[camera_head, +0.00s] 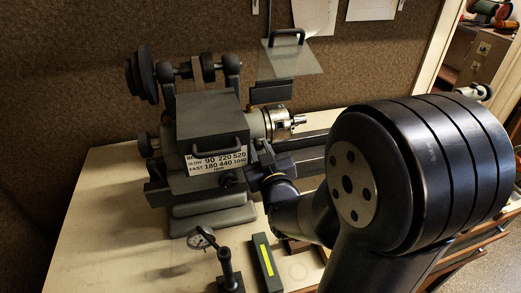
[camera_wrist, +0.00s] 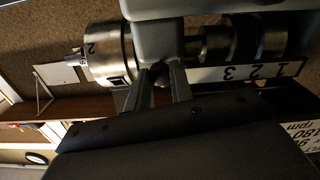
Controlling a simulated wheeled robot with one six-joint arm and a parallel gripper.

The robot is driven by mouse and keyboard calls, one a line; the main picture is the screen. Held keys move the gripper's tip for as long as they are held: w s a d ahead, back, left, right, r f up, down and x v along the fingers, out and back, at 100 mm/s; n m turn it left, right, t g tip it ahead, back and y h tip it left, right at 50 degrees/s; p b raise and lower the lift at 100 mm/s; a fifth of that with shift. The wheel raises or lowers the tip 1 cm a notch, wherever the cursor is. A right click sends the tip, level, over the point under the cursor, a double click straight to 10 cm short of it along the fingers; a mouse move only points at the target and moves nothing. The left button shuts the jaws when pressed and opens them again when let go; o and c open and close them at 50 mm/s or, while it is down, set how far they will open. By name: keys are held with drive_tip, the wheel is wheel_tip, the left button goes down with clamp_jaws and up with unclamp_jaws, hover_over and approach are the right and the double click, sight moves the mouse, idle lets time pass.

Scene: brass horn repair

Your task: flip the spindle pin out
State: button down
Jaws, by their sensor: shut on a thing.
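The grey lathe headstock (camera_head: 205,115) stands on the bench, with its chuck (camera_head: 272,122) on its right side. My gripper (camera_head: 258,160) reaches to the headstock's front, just below the chuck. In the wrist view, the two fingers of my gripper (camera_wrist: 160,85) are close together on a small dark knob-like end, which I take as the spindle pin (camera_wrist: 160,72), at the grey housing beside the chuck (camera_wrist: 110,55). The fingers hide most of the pin. The pin cannot be made out in the head view, and whether it is in or out cannot be told.
A clear guard (camera_head: 288,58) hangs above the chuck. A speed plate (camera_head: 217,160) is on the headstock's front. A dial gauge (camera_head: 201,238) on a dark stand and a dark block with a yellow stripe (camera_head: 266,258) are on the bench in front. The bench's left front is clear.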

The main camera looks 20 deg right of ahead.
drive_tip(key=shift+s+b, duration=0.8)
drive_tip(key=shift+s, duration=0.15)
drive_tip(key=shift+f, duration=0.1)
drive_tip(key=c, duration=1.5)
unclamp_jaws()
drive_tip(key=shift+s, duration=0.1)
drive_tip(key=shift+s, duration=0.1)
